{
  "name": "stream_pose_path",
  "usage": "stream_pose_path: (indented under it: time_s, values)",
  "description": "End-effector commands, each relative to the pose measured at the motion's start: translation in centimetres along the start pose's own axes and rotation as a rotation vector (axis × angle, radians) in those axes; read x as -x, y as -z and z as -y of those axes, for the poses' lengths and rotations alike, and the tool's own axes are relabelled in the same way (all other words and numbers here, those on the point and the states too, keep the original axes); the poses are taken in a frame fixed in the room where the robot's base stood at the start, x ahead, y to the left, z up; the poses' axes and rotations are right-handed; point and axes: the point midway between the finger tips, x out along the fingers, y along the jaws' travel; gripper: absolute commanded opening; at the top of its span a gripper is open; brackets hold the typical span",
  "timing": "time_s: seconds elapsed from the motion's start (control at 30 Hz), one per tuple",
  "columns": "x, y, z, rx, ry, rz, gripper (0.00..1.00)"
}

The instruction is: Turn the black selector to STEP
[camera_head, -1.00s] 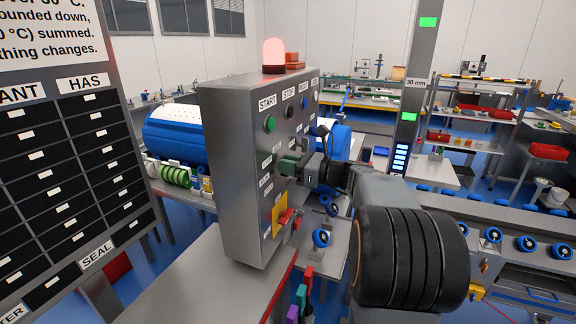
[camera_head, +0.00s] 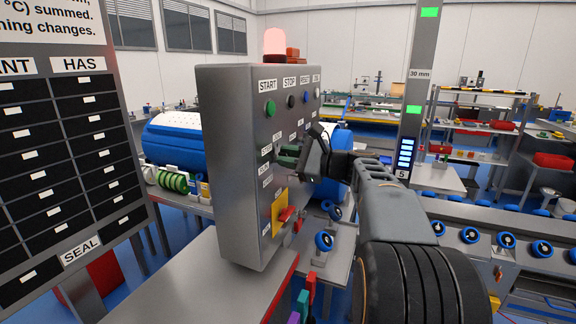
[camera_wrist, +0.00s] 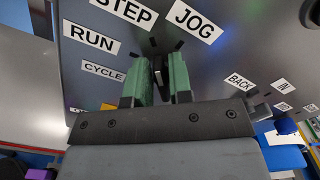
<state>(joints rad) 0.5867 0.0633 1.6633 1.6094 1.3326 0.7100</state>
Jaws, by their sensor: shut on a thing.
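The black selector (camera_wrist: 158,72) is on the grey control box, mostly hidden between the two green finger pads of my gripper (camera_wrist: 163,78) in the wrist view. Labels RUN (camera_wrist: 91,37), STEP (camera_wrist: 125,8) and JOG (camera_wrist: 193,20) fan around it, with short black marks beside them. I cannot tell clearly which mark the selector points to. In the head view my gripper (camera_head: 287,157) is shut at the side panel of the control box (camera_head: 232,165), hiding the selector there.
A green START button (camera_head: 270,108) sits above on the panel. A red knob (camera_head: 287,213) on a yellow plate sits below. A lit red beacon (camera_head: 275,42) tops the box. A BACK label (camera_wrist: 239,81) is right of my gripper in the wrist view.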

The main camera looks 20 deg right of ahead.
Motion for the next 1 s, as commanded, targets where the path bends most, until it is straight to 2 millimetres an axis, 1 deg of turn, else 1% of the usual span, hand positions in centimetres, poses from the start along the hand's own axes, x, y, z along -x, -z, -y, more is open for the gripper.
stream_pose_path:
  time_s: [0.3,0.73,0.77,0.9,1.0]
  values:
    - [0.0,0.05,-0.14,0.078,0.0,-0.001,0.0]
    - [0.01,0.0,-0.08,0.086,0.0,-0.001,0.0]
    - [0.01,0.0,-0.08,0.086,0.0,-0.001,0.21]
    - [0.01,0.0,-0.08,0.086,0.0,-0.001,0.34]
    - [0.01,0.0,-0.09,0.086,0.0,-0.001,0.43]
